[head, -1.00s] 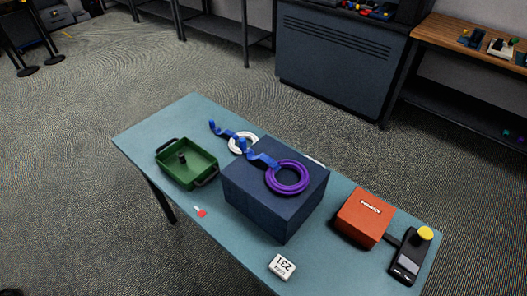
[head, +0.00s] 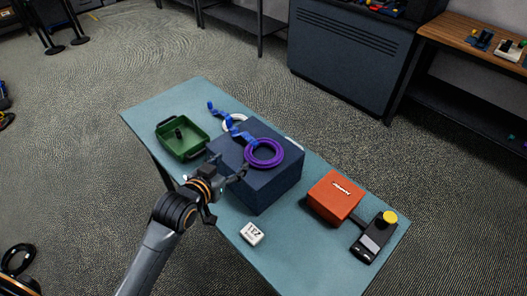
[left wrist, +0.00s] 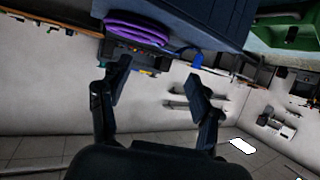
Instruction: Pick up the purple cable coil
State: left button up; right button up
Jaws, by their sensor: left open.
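The purple cable coil (head: 264,153) lies flat on top of the dark blue box (head: 262,192), with a blue strap (head: 238,131) beside it. In the left wrist view the coil (left wrist: 137,28) shows edge-on at the upper left, above the gripper fingers. My left gripper (head: 228,178) is open and empty, at the near left side of the box and apart from the coil. Its two spread fingers (left wrist: 158,95) show in the left wrist view. My right gripper is not in view.
A green tray (head: 163,126) stands left of the box, and a white coil (head: 228,124) is partly hidden behind it. An orange box (head: 334,197) and a black device with a yellow knob (head: 374,240) are on the right. A small white label block (head: 251,234) lies in front.

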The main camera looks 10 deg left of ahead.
aim_at(250, 148)
pick_arm(q)
jog(key=x, duration=0.8)
jog(key=shift+w+d+r+p, duration=0.1)
jog(key=shift+w+d+p, duration=0.1)
jog(key=shift+p, duration=0.1)
jog(key=shift+f+p+x, duration=0.1)
jog(key=shift+p+x, duration=0.1)
jog(key=shift+x, duration=1.05)
jog(key=shift+f+p+x, duration=0.15)
jog(key=shift+p+x, duration=0.05)
jog(key=shift+x, duration=1.1)
jog(key=shift+s+d, duration=0.1)
jog(key=shift+s, duration=0.05)
jog(key=shift+r, duration=0.1)
grip_shut()
